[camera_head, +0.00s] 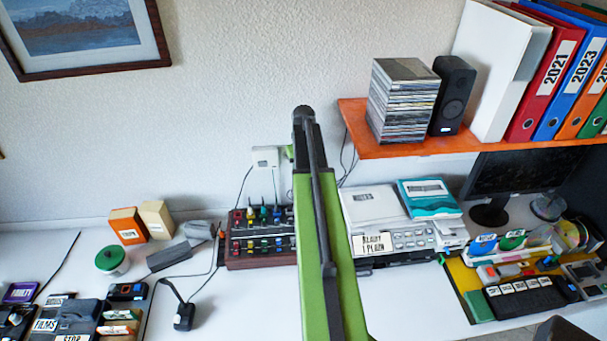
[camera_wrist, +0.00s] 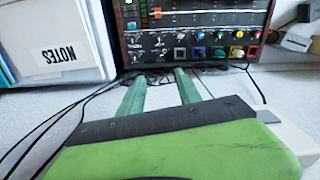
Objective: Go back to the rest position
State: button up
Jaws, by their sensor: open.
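My gripper (camera_wrist: 160,78) shows in the wrist view with its two green fingers apart and nothing between them. The fingers point at the front of a dark device with coloured knobs (camera_wrist: 195,35), which stands beyond the fingertips. In the head view my green and black arm rises through the middle of the picture and hides most of the gripper. The knobbed device (camera_head: 262,235) shows there just left of the arm, on the white desk (camera_head: 240,310).
An orange shelf (camera_head: 432,147) at right holds a stack of disc cases (camera_head: 402,100), a black speaker (camera_head: 452,95) and binders. Loose cables lie near the gripper.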

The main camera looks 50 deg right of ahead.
jog(key=w+a+f+n+b, duration=0.1)
jog(key=w+a, duration=0.1)
jog(key=a, duration=0.9)
jog(key=w+a+f+n, duration=0.1)
jog(key=w+a+n, duration=0.15)
jog(key=a, duration=0.95)
jog(key=s+a+n+b, duration=0.1)
jog(key=s+a, duration=0.3)
jog(key=a, duration=2)
jog(key=shift+f+n+b, duration=0.35)
jog(key=shift+f+n, duration=0.05)
jog(key=shift+n, duration=0.35)
jog(key=shift+d, duration=0.1)
jog(key=shift+c, duration=0.4)
